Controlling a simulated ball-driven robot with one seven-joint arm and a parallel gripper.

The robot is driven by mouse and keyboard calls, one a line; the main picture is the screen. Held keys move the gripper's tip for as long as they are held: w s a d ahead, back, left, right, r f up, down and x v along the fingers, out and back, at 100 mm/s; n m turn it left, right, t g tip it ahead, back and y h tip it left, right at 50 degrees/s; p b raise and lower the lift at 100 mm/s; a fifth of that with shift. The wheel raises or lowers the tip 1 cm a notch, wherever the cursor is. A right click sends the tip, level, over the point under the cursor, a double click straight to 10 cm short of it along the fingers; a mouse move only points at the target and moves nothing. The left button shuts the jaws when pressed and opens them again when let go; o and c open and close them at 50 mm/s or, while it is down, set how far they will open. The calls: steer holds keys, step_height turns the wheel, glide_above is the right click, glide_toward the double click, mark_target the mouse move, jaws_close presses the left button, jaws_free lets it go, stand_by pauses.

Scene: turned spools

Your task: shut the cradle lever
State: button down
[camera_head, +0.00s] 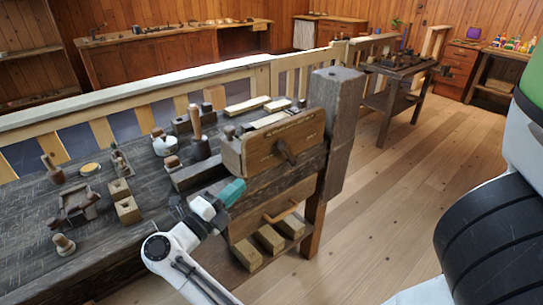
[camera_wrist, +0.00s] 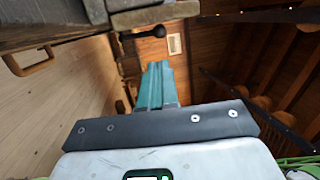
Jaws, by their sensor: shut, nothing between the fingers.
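My gripper (camera_head: 233,191) has teal fingers, pressed together and empty, in front of the bench's right end. The wrist view shows the shut fingers (camera_wrist: 155,80) pointing away from the camera. A dark lever (camera_head: 285,152) sticks out from an upright wooden board (camera_head: 262,148) at the bench end, above and right of the fingertips. Its knobbed end shows in the wrist view (camera_wrist: 158,31), beyond the fingertips and apart from them. A small dark wooden frame (camera_head: 75,207) like a cradle stands on the bench at the left. I cannot tell which part is the cradle lever.
The dark workbench (camera_head: 35,245) carries several blocks, a mallet-like tool (camera_head: 197,135) and a white pot (camera_head: 165,146). A thick post (camera_head: 340,110) stands at its right end. Below is a shelf with wooden blocks (camera_head: 270,238). Floor (camera_head: 390,190) at the right is clear.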

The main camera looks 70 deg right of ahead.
mark_target(279, 148)
stand_by(0.3)
steer(key=p+x, duration=0.2)
steer(key=x, duration=1.2)
steer(key=shift+p, duration=0.4)
steer(key=shift+s+d+r, duration=0.1)
steer(key=shift+r, duration=0.05)
